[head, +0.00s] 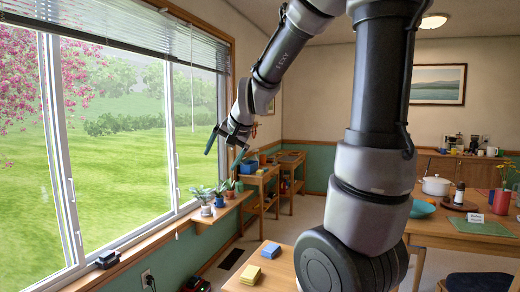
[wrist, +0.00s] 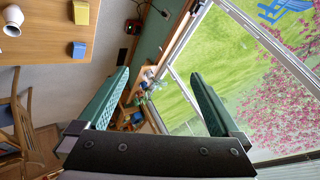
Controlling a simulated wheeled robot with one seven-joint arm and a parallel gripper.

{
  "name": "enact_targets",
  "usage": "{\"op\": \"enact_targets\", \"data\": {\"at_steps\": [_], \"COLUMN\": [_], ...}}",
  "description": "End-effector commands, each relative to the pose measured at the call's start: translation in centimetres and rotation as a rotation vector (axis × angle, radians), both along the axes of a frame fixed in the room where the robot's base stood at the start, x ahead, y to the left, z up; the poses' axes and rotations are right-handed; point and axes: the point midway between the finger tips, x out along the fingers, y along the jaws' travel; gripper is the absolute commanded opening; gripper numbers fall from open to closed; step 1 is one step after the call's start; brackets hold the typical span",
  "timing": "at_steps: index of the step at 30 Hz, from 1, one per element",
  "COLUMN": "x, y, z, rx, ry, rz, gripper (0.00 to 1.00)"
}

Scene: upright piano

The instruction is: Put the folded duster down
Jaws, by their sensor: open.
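A small yellow folded-looking item (head: 250,274) lies flat on the near wooden table, and it also shows in the wrist view (wrist: 81,12). It may be the folded duster; I cannot tell for sure. A smaller blue item (head: 271,250) lies just beyond it on the same table, also in the wrist view (wrist: 78,49). My gripper (head: 223,157) is raised in the air before the window, well away from both items. In the wrist view its two green fingers (wrist: 161,78) are spread apart, with nothing between them.
Potted plants (head: 207,202) stand on a wooden ledge under the window (head: 120,130). The near table (head: 277,265) is partly hidden by my arm. A white vase (wrist: 12,20) stands on it. A dining table (head: 450,238) with a pot and dishes is at the right.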

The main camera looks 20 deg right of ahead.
Motion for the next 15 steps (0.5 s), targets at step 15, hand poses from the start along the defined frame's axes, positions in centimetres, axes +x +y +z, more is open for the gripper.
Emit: {"op": "enact_targets", "data": {"at_steps": [15], "x": [-19.5], "y": [-3.4], "z": [5.0], "rx": [-0.156], "ry": [0.044], "rz": [0.148], "gripper": [1.0]}}
